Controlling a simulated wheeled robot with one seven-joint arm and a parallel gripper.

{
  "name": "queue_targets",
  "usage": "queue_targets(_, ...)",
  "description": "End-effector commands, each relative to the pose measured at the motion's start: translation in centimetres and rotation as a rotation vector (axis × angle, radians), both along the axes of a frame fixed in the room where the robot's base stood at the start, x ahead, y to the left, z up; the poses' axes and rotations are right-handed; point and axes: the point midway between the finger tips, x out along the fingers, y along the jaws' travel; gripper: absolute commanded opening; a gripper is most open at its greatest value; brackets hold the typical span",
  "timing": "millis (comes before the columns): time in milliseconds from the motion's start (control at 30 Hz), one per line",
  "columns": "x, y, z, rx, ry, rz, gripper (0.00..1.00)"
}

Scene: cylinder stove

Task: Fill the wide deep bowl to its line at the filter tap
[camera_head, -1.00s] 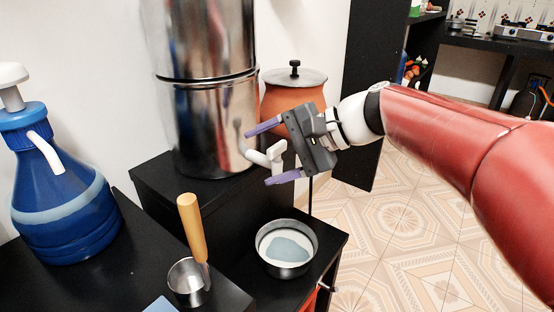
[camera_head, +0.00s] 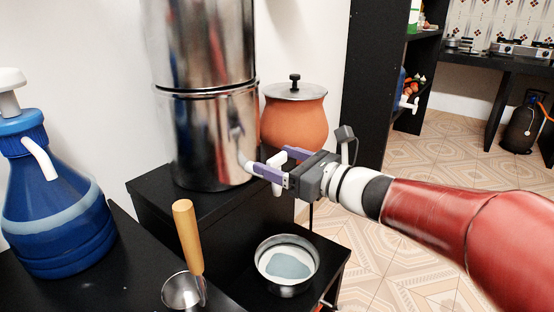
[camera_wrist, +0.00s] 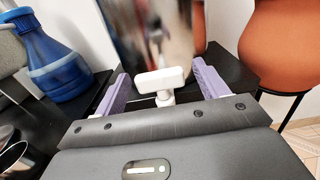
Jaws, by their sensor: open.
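The wide deep bowl (camera_head: 287,283) is a metal bowl on the low black shelf, below the filter. Some bluish-grey water (camera_head: 288,266) covers part of its pale inside; I cannot make out a fill line. The tall shiny metal filter (camera_head: 208,135) stands on a black stand, with a white tap (camera_head: 277,187) at its lower right, above the bowl. My gripper (camera_head: 274,168) is open at the tap, its purple fingers pointing at the filter. In the wrist view the white tap handle (camera_wrist: 160,80) lies between the two spread fingers (camera_wrist: 161,88), with gaps on both sides.
A blue water jug (camera_head: 55,215) with a white pump stands at the left. A metal dipper with a wooden handle (camera_head: 187,236) stands at the front. A lidded clay pot (camera_head: 294,122) is behind the tap. Tiled floor lies open to the right.

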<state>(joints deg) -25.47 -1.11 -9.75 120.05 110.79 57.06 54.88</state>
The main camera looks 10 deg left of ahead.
Motion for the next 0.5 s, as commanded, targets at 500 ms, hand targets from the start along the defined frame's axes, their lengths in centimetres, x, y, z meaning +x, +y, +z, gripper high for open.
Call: queue_targets(500, 0.33, 0.95, 0.01, -0.001, -0.002, 0.002, 0.57)
